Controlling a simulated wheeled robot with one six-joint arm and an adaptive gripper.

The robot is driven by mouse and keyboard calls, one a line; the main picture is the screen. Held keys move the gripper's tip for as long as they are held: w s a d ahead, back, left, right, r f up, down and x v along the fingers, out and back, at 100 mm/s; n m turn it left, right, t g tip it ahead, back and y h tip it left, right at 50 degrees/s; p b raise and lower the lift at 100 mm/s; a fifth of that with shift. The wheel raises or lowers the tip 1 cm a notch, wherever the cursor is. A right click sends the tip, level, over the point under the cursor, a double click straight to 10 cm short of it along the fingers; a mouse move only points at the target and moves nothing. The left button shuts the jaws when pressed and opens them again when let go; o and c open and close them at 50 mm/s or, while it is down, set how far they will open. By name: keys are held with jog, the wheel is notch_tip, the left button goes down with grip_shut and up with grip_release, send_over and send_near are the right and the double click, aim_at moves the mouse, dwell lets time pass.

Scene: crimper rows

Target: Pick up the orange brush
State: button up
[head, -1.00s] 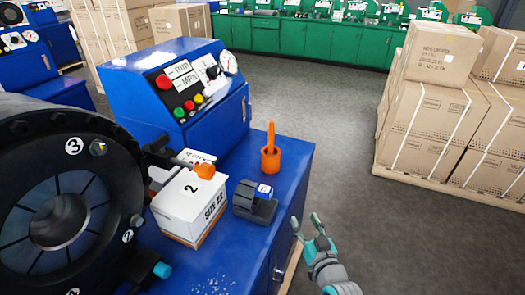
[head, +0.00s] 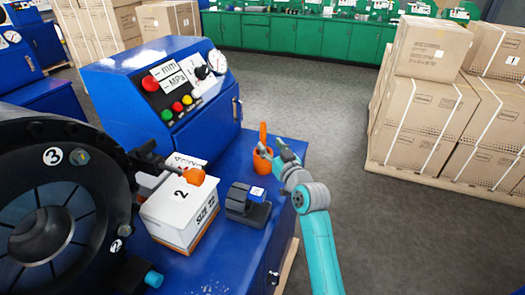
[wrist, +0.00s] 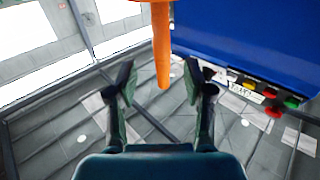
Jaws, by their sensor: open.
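The orange brush (head: 263,133) stands upright in an orange cup (head: 262,163) on the blue bench; only its handle shows above the rim. My gripper (head: 277,150) is open just to the right of the cup and handle. In the wrist view, the brush handle (wrist: 161,45) runs down from the top edge and its tip lies in line with the gap between the open fingers (wrist: 159,82). The fingers do not appear to touch it. The brush's lower end is hidden in the cup.
A dark tape-dispenser-like holder (head: 248,204) and a white box marked 2 (head: 181,215) stand on the bench. The blue control console (head: 165,90) rises behind them, and a large black crimper (head: 50,200) is at left. Open floor (head: 350,130) lies to the right.

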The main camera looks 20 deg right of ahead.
aim_at(264, 141)
jog(key=shift+w+a+f, duration=0.1)
jog(key=shift+w+a, duration=0.1)
jog(key=shift+w, duration=0.8)
jog(key=shift+w+a+f, duration=0.15)
jog(key=shift+w+a, duration=0.05)
jog(key=shift+w, duration=0.75)
jog(key=shift+w+a+f, duration=0.1)
jog(key=shift+w+a, duration=0.1)
jog(key=shift+w, duration=0.8)
grip_shut()
